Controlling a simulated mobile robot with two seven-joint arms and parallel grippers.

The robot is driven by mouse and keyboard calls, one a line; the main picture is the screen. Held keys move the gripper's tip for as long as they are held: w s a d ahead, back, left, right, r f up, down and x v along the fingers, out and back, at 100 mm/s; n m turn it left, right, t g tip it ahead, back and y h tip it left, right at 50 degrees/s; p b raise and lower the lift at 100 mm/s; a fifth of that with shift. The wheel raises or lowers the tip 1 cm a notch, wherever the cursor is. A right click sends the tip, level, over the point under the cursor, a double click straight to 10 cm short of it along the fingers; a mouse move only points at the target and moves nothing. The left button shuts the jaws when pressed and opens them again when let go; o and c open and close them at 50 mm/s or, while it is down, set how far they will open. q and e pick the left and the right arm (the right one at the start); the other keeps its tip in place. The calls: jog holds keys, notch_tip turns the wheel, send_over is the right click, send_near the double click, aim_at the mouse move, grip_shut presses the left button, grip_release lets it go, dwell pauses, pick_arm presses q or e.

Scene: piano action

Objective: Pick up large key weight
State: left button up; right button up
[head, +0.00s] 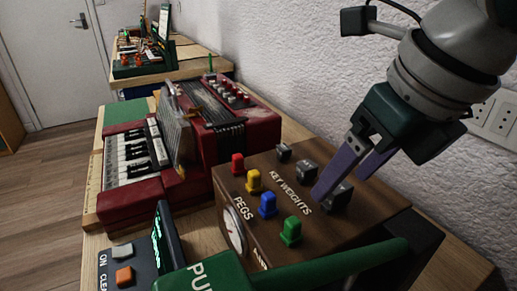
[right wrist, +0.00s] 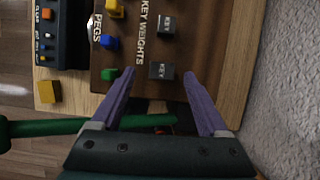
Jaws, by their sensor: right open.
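The large key weight (head: 338,196) is a dark grey block on the brown wooden box, nearest the camera in the row marked KEY WEIGHTS. It also shows in the right wrist view (right wrist: 161,70), with a light KEY label. My right gripper (head: 341,184) is open with purple fingers pointing down at this weight. In the right wrist view the fingertips (right wrist: 157,75) lie on either side of the weight, with gaps visible; contact cannot be told. Two smaller key weights (head: 306,169) (head: 283,152) stand farther along the row. My left gripper is not in view.
Red, yellow, blue and green pegs (head: 290,231) stand beside the weights on the box. A green bar (head: 345,262) crosses in front. A red keyboard instrument (head: 130,165) stands behind left. The white wall (head: 280,60) is close on the right.

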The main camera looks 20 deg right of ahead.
jog(key=x, duration=0.3)
jog(key=shift+w+d+f, duration=0.1)
jog(key=shift+w+f, duration=0.1)
jog(key=shift+c, duration=0.2)
grip_shut()
dwell(0.3)
